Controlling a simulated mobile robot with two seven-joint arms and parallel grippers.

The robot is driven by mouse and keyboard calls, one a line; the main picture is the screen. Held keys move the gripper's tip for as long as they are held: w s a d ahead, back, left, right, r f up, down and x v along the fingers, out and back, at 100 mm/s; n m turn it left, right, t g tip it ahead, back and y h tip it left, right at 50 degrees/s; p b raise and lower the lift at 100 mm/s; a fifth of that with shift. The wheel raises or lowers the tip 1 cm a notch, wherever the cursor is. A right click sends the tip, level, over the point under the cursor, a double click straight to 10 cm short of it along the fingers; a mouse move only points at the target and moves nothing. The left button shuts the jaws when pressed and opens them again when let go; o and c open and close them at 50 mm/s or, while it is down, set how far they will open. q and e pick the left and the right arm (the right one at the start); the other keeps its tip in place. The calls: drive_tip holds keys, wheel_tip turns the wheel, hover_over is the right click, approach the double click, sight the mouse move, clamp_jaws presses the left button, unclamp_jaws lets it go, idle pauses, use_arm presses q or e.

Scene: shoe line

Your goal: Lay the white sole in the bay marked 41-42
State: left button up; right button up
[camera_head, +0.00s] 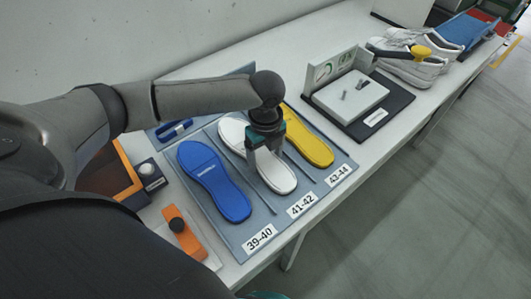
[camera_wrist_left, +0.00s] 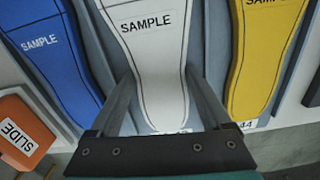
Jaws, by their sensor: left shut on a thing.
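The white sole (camera_head: 281,176) lies in the middle bay of the blue-grey tray, above the label 41-42 (camera_head: 302,205). My left gripper (camera_head: 262,178) reaches down over its middle. In the left wrist view the fingers (camera_wrist_left: 160,82) stand on either side of the sole's narrow part (camera_wrist_left: 156,50), which bears the word SAMPLE, and are shut on it. The gripper hides part of the sole in the head view, so I cannot tell whether it rests fully on the bay floor. My right gripper is not in view.
A blue sole (camera_head: 214,181) fills bay 39-40 and a yellow sole (camera_head: 310,143) fills bay 43-44, both close beside the fingers. An orange block (camera_head: 185,234) marked SLIDE lies left of the tray. A grey-topped fixture (camera_head: 351,96) and white shoes (camera_head: 412,70) stand farther along the bench.

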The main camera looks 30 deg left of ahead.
use_arm(q)
drive_tip(key=shift+f, duration=0.1)
drive_tip(key=o, duration=1.4)
wheel_tip(320, 180, up, 15)
drive_tip(key=p, duration=0.3)
